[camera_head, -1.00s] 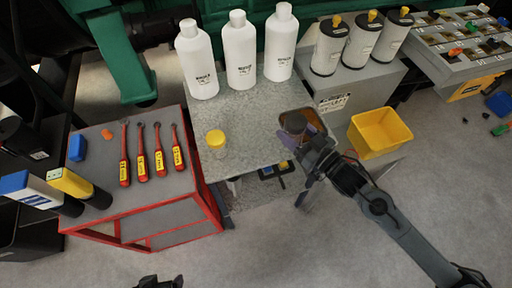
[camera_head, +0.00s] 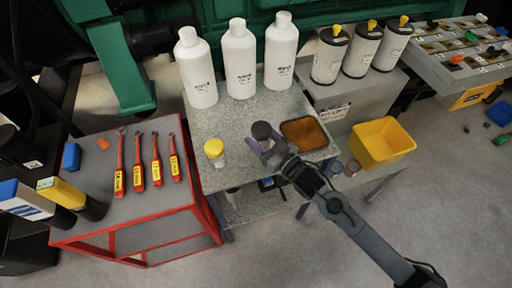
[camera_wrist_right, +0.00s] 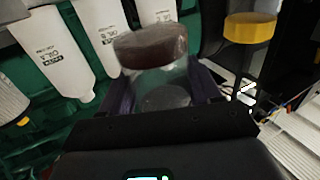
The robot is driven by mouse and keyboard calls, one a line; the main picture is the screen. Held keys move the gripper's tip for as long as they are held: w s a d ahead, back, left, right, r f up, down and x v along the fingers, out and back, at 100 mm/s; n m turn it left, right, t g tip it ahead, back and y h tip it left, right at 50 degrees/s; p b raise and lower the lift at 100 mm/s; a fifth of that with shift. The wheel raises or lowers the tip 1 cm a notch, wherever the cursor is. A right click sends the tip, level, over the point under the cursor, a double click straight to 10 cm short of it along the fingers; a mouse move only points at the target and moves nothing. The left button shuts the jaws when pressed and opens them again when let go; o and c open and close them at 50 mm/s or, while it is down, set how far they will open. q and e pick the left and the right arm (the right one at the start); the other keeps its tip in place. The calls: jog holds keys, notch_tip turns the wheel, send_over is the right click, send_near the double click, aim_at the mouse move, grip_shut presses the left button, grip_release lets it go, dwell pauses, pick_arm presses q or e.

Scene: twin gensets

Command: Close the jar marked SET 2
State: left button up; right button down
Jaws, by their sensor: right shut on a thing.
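A small jar with a dark grey round top (camera_head: 261,131) is in my right gripper (camera_head: 262,148), above or on the grey speckled bench. In the right wrist view, which is upside down, the clear jar (camera_wrist_right: 165,72) sits between the two fingers (camera_wrist_right: 163,92), with dark brown at its far end. I cannot tell whether it touches the bench. A second jar with a yellow lid (camera_head: 214,148) stands on the bench to its left; the lid also shows in the right wrist view (camera_wrist_right: 250,28). No SET 2 marking is legible. My left gripper is out of view.
A brown-filled tray (camera_head: 304,134) lies at the bench's right. Three white bottles (camera_head: 240,60) stand along the back. A yellow bin (camera_head: 381,144) is at right, and a red cart (camera_head: 140,195) with tools at left.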

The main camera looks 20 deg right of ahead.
jog(key=shift+w+a+f, duration=0.55)
jog(key=shift+w+a, duration=0.05)
jog(key=shift+w, duration=0.1)
jog(key=shift+f+b, duration=0.8)
jog(key=shift+f, duration=1.2)
jog(key=shift+f, duration=0.2)
jog(key=shift+c, duration=1.1)
grip_release()
jog(key=shift+r, duration=0.15)
